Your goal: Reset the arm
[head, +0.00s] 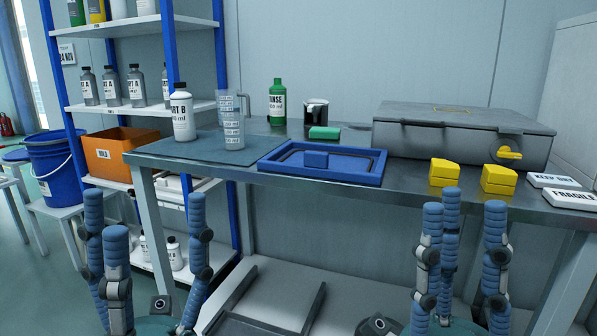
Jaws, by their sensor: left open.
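My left gripper (140,215) is at the lower left, in front of the table's left end. Its blue segmented fingers point up and stand apart, open with nothing between them. My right gripper (461,206) is at the lower right, in front of the table's front edge and below the yellow blocks. Neither gripper visibly touches anything. The arms behind both grippers are mostly out of the frame.
The metal table (405,182) holds a blue tray (275,165), a white bottle (183,118), a clear measuring jug (232,125), a green bottle (277,100), a grey case (440,135) and yellow blocks (444,172). A shelf (130,109) with an orange bin (105,157) stands left.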

